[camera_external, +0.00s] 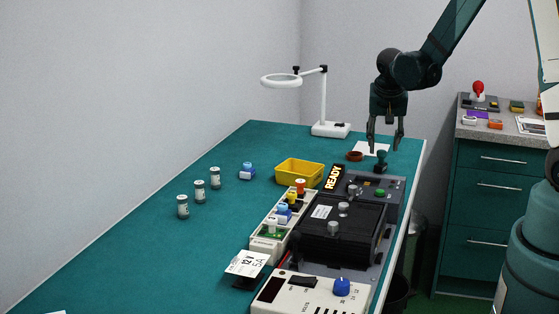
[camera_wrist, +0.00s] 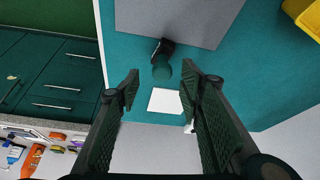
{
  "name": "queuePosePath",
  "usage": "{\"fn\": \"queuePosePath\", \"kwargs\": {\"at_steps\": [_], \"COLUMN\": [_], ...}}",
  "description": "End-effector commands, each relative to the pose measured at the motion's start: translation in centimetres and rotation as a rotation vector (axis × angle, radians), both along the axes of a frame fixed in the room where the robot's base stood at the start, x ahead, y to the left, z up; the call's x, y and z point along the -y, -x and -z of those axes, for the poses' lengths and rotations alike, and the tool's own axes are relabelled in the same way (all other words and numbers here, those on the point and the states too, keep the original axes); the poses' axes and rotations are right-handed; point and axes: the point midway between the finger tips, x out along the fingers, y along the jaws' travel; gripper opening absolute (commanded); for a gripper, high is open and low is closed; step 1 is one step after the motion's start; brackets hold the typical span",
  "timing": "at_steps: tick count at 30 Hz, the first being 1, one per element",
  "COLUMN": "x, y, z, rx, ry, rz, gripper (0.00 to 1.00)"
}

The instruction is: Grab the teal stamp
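The teal stamp (camera_external: 381,162) stands near the right edge of the teal table, at the back end of the dark equipment panel. In the wrist view the stamp (camera_wrist: 162,66) shows its rounded teal handle and dark base. My gripper (camera_external: 384,143) points down above the stamp, with its fingers spread and nothing between them. In the wrist view my gripper (camera_wrist: 160,82) is open, and the stamp handle shows just beyond the gap between the fingertips. The fingers do not appear to touch it.
White paper (camera_external: 366,148) and a brown round dish (camera_external: 355,156) lie close by. A white magnifier lamp (camera_external: 325,128) stands behind to the left.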

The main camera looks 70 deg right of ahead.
Motion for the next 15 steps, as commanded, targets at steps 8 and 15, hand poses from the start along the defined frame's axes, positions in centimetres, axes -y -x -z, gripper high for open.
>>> {"fn": "queuePosePath", "kwargs": {"at_steps": [8, 15], "x": [0.6, 1.5], "y": [-0.3, -0.7], "z": [1.2, 3.1], "rx": [0.000, 0.000], "ry": [0.000, 0.000], "rz": [0.001, 0.000], "gripper": [0.37, 0.37]}}
